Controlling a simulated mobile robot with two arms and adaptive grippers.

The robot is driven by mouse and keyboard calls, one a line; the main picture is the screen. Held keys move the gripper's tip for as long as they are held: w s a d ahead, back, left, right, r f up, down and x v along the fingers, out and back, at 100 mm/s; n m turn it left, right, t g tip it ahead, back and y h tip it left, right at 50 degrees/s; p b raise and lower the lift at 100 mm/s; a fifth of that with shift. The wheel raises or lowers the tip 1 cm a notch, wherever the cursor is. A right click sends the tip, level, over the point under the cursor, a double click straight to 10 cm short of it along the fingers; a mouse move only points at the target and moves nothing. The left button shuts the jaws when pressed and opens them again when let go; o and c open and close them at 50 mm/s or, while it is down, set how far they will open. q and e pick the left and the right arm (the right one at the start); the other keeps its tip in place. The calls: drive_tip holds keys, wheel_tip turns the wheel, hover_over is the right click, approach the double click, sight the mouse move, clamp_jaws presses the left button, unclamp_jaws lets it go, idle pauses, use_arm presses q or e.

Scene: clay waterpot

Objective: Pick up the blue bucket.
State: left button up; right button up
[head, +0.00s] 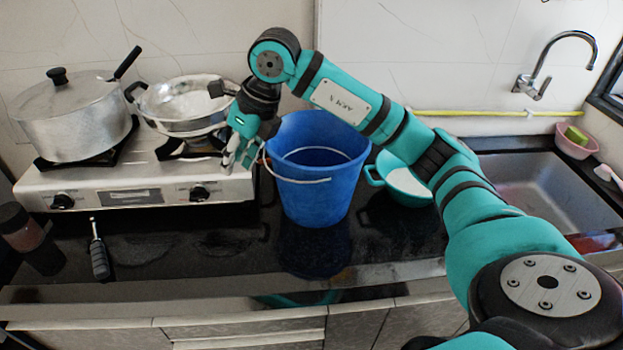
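The blue bucket (318,200) stands upright on the dark countertop, right of the stove. Its thin pale handle (300,181) hangs down across the front and bends up at the left side. My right gripper (239,160) points down just left of the bucket, over the stove's right end and close to the handle's left bend. Its fingers are small and partly overlap in view, so I cannot tell whether they are open, shut or touching the handle. My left gripper is not in view.
The stove (130,187) at left holds a lidded pot (72,115) and a metal pan (186,103). A teal colander (403,186) sits right of the bucket, partly behind my arm. A screwdriver-like tool (99,257) lies front left. The sink (550,190) is at right.

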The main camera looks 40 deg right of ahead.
drive_tip(key=d+r+m+h, duration=0.2)
drive_tip(key=d+r+h, duration=0.2)
drive_tip(key=d, duration=0.6)
drive_tip(key=p, duration=0.2)
hover_over(283, 177)
drive_tip(key=s, duration=0.1)
drive_tip(key=f, duration=1)
drive_tip(key=shift+s+a+f, duration=0.1)
drive_tip(key=shift+a+f, duration=0.2)
drive_tip(key=shift+f, duration=0.05)
drive_tip(key=shift+w+f, duration=0.2)
drive_tip(key=shift+f, duration=0.35)
drive_tip(key=x, duration=0.1)
drive_tip(key=p+x, duration=0.2)
drive_tip(key=x, duration=0.1)
drive_tip(key=shift+s+d+f, duration=0.1)
drive_tip(key=shift+s, duration=0.2)
drive_tip(key=shift+w+d+f, duration=0.1)
drive_tip(key=shift+w+f, duration=0.1)
drive_tip(key=shift+f, duration=0.35)
clamp_jaws()
drive_tip(key=shift+r, duration=0.1)
